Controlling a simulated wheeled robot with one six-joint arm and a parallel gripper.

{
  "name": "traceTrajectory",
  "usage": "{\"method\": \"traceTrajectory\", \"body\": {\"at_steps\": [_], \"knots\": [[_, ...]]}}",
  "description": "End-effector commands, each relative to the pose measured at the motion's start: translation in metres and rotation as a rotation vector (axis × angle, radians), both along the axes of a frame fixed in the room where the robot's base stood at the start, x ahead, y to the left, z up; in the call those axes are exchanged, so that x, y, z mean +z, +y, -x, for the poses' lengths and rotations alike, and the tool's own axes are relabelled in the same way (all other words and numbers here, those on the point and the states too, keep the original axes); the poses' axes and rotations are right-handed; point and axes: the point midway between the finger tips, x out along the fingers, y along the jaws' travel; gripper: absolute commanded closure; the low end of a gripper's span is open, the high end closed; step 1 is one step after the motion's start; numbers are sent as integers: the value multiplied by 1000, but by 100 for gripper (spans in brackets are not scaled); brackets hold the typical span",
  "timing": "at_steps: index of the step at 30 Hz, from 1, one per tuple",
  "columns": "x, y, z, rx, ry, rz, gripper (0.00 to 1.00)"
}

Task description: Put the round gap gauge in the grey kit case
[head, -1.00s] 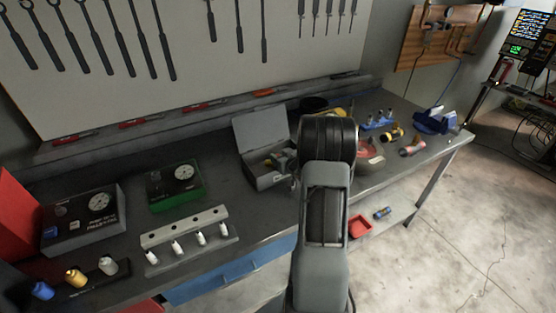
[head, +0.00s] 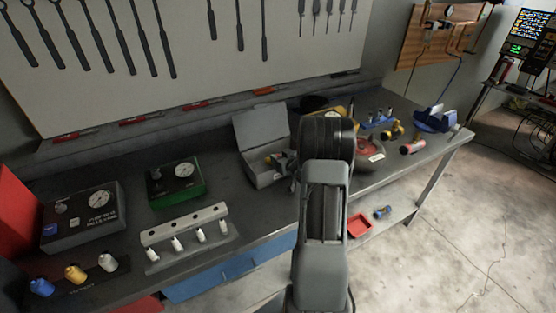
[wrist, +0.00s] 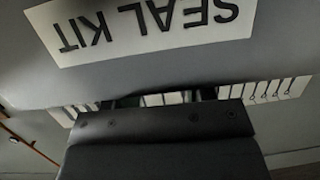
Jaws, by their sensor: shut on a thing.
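The grey kit case (head: 268,180) stands open on the bench in the head view, left of my arm, its lid (head: 262,127) raised at the back. A small orange-yellow thing shows inside it. In the wrist view a grey case surface (wrist: 215,75) with an upside-down SEAL KIT label (wrist: 140,30) fills the top, close to my gripper (wrist: 165,98). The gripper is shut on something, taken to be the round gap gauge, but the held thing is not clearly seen. In the head view my arm hides most of the gripper, just right of the case.
A green gauge box (head: 177,185), a grey gauge box (head: 88,218) and a rack with white plugs (head: 187,236) stand left of the case. Right of my arm are a red round thing (head: 369,149), small fittings and a blue vise (head: 436,121). A red tray (head: 359,226) lies lower down.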

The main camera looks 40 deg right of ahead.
Motion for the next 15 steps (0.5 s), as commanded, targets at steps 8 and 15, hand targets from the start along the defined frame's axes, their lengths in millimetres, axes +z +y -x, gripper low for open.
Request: {"method": "traceTrajectory", "body": {"at_steps": [8, 15], "knots": [[-16, 5, 4, 7, 36, -6, 27], [-16, 7, 3, 12, 36, -5, 25]]}}
